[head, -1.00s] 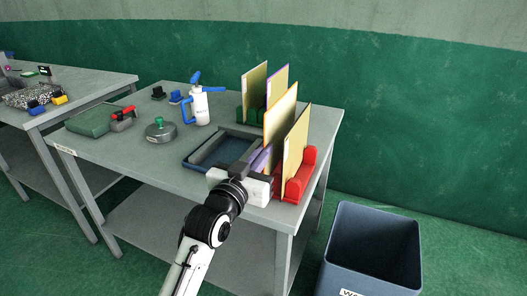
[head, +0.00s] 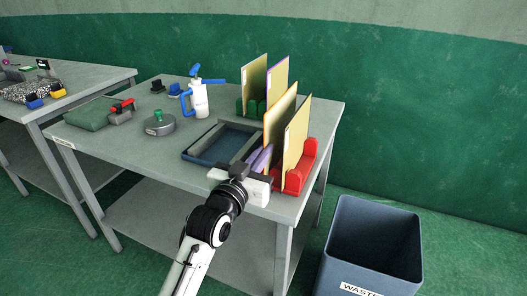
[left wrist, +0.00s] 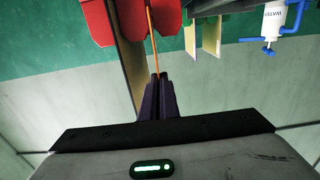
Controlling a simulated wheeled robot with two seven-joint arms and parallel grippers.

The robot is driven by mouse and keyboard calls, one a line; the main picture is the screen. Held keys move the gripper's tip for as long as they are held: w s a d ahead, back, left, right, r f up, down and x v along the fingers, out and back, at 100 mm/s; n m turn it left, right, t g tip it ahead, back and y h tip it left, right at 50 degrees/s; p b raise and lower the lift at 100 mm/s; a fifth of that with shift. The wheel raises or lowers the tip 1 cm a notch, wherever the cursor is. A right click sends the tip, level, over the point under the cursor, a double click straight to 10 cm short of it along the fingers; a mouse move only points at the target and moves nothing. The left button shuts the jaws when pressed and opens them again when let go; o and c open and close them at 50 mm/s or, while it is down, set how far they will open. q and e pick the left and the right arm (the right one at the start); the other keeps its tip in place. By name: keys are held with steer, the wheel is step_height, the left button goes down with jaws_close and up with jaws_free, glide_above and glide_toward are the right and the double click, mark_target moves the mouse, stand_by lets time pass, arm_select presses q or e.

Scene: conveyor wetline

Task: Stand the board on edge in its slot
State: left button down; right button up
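My left gripper (head: 263,158) is shut on the near edge of a tan board (head: 279,122). In the left wrist view the dark fingers (left wrist: 157,96) pinch this board, seen edge-on as a thin orange line (left wrist: 152,38). It stands upright and lines up with a gap in the red rack (head: 309,158), whose red lobes (left wrist: 97,22) flank it in the wrist view. Its lower edge is hidden in the head view, so I cannot tell whether it touches the rack's bottom. Another tan board (head: 297,140) stands upright at the red rack, close to its right. My right gripper is not in view.
Two more boards (head: 254,84) (head: 278,80) stand at the green rack (head: 262,107) behind. A dark tray (head: 190,153), a water bottle (head: 200,103) and a round tin (head: 159,126) stand to the left. A waste bin (head: 340,240) stands right of the table.

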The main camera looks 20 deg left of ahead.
arm_select(q)
steer(key=shift+f+b, duration=0.55)
steer(key=shift+f, duration=0.45)
steer(key=c, duration=2.3)
jaws_free()
steer(key=shift+s, duration=0.15)
steer(key=s+p, duration=0.2)
steer(key=s, duration=0.2)
steer(key=shift+s+a, duration=0.1)
steer(key=shift+s, duration=0.05)
steer(key=o, duration=0.6)
